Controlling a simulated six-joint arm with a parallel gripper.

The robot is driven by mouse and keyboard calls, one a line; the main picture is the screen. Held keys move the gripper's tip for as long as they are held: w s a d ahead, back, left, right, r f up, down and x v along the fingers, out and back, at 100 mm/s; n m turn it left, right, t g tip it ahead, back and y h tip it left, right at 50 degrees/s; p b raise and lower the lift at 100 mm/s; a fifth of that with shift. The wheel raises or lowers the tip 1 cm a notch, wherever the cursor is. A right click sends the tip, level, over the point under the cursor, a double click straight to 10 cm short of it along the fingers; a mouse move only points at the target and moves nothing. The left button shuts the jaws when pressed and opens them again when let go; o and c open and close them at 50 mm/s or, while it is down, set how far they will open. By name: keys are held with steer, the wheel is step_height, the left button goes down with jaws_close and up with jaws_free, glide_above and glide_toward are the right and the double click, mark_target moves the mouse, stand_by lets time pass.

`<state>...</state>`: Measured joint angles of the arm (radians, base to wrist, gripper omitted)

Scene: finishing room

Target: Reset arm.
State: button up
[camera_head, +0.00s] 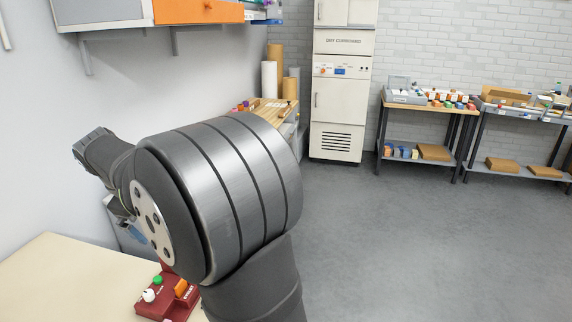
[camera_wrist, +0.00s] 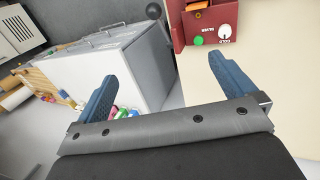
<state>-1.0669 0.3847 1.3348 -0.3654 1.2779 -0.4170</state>
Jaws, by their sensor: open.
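My arm fills the middle of the head view, raised over the cream table, and hides much of what lies behind it. The fingers of my gripper do not show clearly in the head view. In the wrist view my gripper (camera_wrist: 165,88) has its two blue fingers spread wide apart, with nothing between them in its grasp. Beyond the right finger is a dark red box (camera_wrist: 205,22) with a green knob, a white knob and an orange part. The same red box (camera_head: 150,309) sits on the table in the head view, partly hidden by my arm.
The cream table (camera_head: 50,275) is bare at the left. A grey-white cabinet (camera_wrist: 105,70) stands beyond the left finger. A tall white cabinet (camera_head: 338,100), a workbench (camera_head: 430,107) with coloured items and a second bench (camera_head: 515,172) stand at the back. An orange-fronted shelf (camera_head: 198,11) hangs above. The floor at right is clear.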

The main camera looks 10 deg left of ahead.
steer(key=shift+w+d+f, duration=0.1)
steer(key=shift+w+f, duration=0.05)
steer(key=c, duration=0.5)
steer(key=w+d+f+m+g, duration=0.1)
steer(key=w, duration=0.1)
steer(key=w+d+f+m+g+y, duration=0.1)
steer(key=w+f+m, duration=0.1)
steer(key=w+d+f+m+y, duration=0.1)
steer(key=w+m, duration=0.1)
steer(key=shift+w+d+f+g, duration=0.15)
steer(key=shift+d+g, duration=0.25)
jaws_close()
steer(key=shift+m, duration=0.5)
steer(key=shift+w+d+f, duration=0.1)
steer(key=shift+w+f, duration=0.05)
steer(key=shift+f, duration=1)
steer(key=shift+w+d+f, duration=0.1)
steer(key=shift+w+f, duration=0.05)
steer(key=shift+f, duration=1.05)
steer(key=shift+w+f, duration=0.15)
steer(key=shift+f, duration=1)
